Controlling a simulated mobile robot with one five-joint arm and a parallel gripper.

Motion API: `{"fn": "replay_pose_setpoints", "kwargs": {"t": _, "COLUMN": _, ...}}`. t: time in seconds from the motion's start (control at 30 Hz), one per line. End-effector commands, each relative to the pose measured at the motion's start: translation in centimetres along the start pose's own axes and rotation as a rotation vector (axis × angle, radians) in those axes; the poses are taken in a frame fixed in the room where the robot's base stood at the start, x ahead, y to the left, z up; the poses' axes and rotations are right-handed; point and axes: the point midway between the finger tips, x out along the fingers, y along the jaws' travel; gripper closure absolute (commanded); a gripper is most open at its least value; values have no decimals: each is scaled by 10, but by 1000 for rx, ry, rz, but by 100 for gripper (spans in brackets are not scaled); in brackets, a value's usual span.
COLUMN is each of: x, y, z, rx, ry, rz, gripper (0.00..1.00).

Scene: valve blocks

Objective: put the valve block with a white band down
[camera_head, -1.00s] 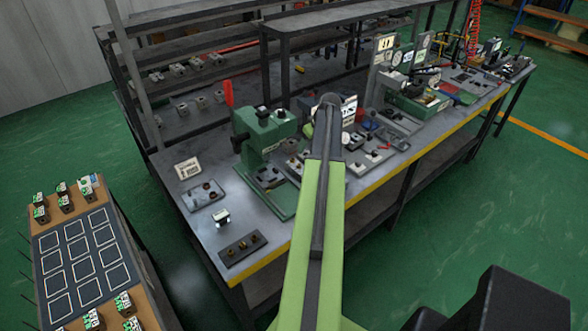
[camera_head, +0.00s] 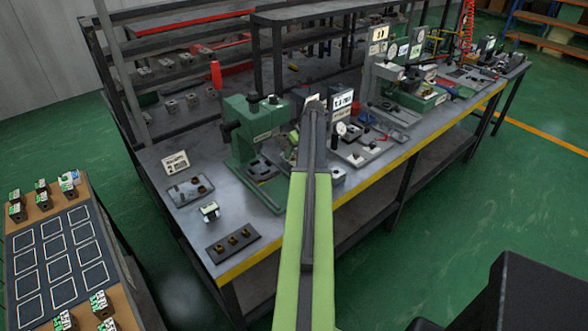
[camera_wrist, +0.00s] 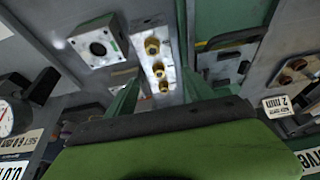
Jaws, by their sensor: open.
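My gripper (camera_wrist: 160,95) is open in the wrist view, its two green fingers apart above a pale plate with brass fittings (camera_wrist: 157,62). I see no block held between them. In the head view the gripper is hidden behind my arm. A small block with a pale top (camera_head: 209,210) stands on the bench (camera_head: 200,240), left of the green press. More small blocks, with green and white faces, stand on the low table at left; one (camera_head: 69,180) has a white and blue top. I cannot tell which block bears a white band.
The green press (camera_head: 255,140) stands just left of my arm. A dark plate with brass pieces (camera_head: 232,243) lies at the bench's front left. The low table has a dark mat of outlined squares (camera_head: 62,258), empty. A metal block with a round hole (camera_wrist: 97,47) is near my fingers.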

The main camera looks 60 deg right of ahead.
Motion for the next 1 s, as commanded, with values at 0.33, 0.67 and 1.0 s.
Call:
{"fn": "replay_pose_setpoints", "kwargs": {"t": 0.33, "x": 52, "y": 2, "z": 3, "rx": 0, "ry": 0, "rz": 0, "gripper": 38}}
{"fn": "replay_pose_setpoints", "kwargs": {"t": 0.67, "x": 49, "y": 2, "z": 2, "rx": 1, "ry": 0, "rz": 1, "gripper": 54}}
{"fn": "replay_pose_setpoints", "kwargs": {"t": 1.0, "x": 49, "y": 2, "z": 2, "rx": 2, "ry": 0, "rz": 1, "gripper": 98}}
